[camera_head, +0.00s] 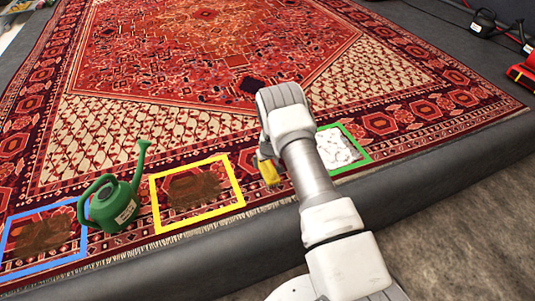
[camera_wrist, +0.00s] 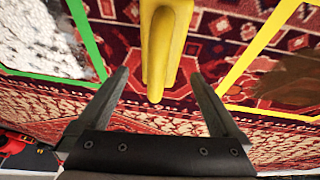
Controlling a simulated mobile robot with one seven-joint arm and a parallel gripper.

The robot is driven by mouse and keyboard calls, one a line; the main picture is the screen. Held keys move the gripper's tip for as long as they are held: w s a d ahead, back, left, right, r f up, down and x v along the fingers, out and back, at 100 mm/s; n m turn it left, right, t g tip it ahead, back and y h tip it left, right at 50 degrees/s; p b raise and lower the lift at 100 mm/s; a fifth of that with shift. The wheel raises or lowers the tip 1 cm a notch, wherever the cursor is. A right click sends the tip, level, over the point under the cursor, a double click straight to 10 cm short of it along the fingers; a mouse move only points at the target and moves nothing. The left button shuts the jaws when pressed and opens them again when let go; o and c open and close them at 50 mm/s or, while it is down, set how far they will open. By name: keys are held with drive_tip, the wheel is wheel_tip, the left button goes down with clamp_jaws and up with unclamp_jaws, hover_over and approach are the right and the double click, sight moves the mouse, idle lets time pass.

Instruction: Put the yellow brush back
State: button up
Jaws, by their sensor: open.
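The yellow brush (camera_head: 269,172) shows in the head view between the yellow and green frames, partly hidden by my arm. In the wrist view its yellow handle (camera_wrist: 158,50) comes in from the top edge, its rounded end lying between my fingers. My gripper (camera_wrist: 160,76) is open, with one finger on each side of the handle and visible gaps between. The brush's bristles are not clearly visible. In the head view my gripper is mostly hidden behind my wrist.
A patterned red rug (camera_head: 130,120) covers the raised grey platform. A green watering can (camera_head: 115,203) stands between the blue frame (camera_head: 8,245) and yellow frame (camera_head: 155,205), each around a brown stain. The green frame (camera_head: 350,165) surrounds white foam. Dark and red items lie far right.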

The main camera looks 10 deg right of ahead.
drive_tip(key=p+v, duration=0.2)
drive_tip(key=v, duration=0.5)
wheel_tip(320, 180, up, 18)
hover_over(268, 175)
drive_tip(key=s+a, duration=0.2)
drive_tip(key=s+r+y, duration=0.1)
drive_tip(key=s+r, duration=0.2)
drive_tip(key=r, duration=0.4)
drive_tip(key=s+r, duration=0.3)
drive_tip(key=r, duration=0.4)
drive_tip(key=s+r+m, duration=0.1)
drive_tip(key=s+r, duration=1)
drive_tip(key=s, duration=0.2)
drive_tip(key=s+d+r+m+t, duration=0.1)
drive_tip(key=s+d+r, duration=0.1)
drive_tip(key=s, duration=1.6)
drive_tip(key=shift+d+r+h, duration=0.2)
drive_tip(key=shift+h, duration=0.2)
drive_tip(key=shift+r, duration=0.1)
wheel_tip(268, 175, up, 24)
drive_tip(key=p, duration=2.4)
